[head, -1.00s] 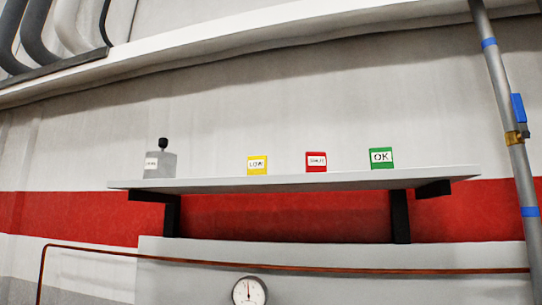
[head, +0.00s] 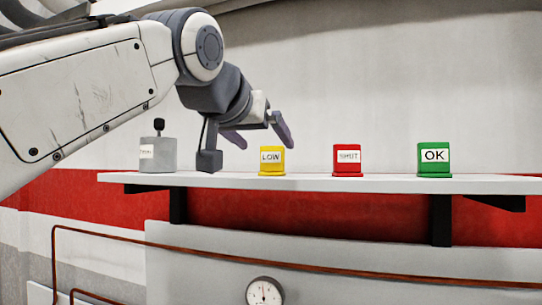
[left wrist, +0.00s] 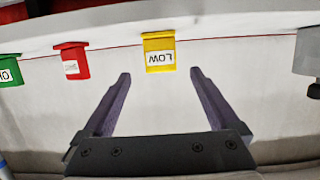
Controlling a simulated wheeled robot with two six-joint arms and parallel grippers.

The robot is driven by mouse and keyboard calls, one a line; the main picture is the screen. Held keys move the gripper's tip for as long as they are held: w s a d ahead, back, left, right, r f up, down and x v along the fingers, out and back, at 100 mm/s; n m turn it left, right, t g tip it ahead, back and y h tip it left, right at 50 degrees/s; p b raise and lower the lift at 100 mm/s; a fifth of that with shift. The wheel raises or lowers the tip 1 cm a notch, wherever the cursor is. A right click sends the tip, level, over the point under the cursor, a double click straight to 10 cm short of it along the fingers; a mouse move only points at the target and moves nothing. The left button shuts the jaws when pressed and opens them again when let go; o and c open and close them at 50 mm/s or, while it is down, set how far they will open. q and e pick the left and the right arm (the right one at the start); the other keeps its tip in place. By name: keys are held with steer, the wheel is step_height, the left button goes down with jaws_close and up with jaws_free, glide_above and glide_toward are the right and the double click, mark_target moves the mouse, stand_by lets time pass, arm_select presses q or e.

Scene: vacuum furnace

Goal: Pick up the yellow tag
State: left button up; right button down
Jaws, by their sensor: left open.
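The yellow tag (head: 271,160), marked LOW, stands upright on the white shelf (head: 400,183), between a grey block and a red tag. My left gripper (head: 266,145) reaches in from the left with its fingers open and pointing down toward the yellow tag. In the left wrist view the yellow tag (left wrist: 159,54) appears upside down, just beyond the two open fingertips and lined up with the gap between them. The fingers are empty and look apart from it. My right gripper is not in view.
The red tag (head: 347,160) and the green OK tag (head: 434,159) stand to the right on the shelf. A grey block with a black knob (head: 157,152) stands at the left. A copper pipe and a gauge (head: 264,292) are below.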

mark_target(271, 152)
arm_select(q)
steer(key=shift+x, duration=0.8)
steer(key=p+x, duration=0.2)
steer(key=x, duration=0.2)
steer(key=shift+p, duration=0.4)
steer(key=shift+w+f, duration=0.15)
steer(key=shift+w, duration=0.2)
steer(key=shift+d, duration=0.1)
steer(key=c, duration=1.4)
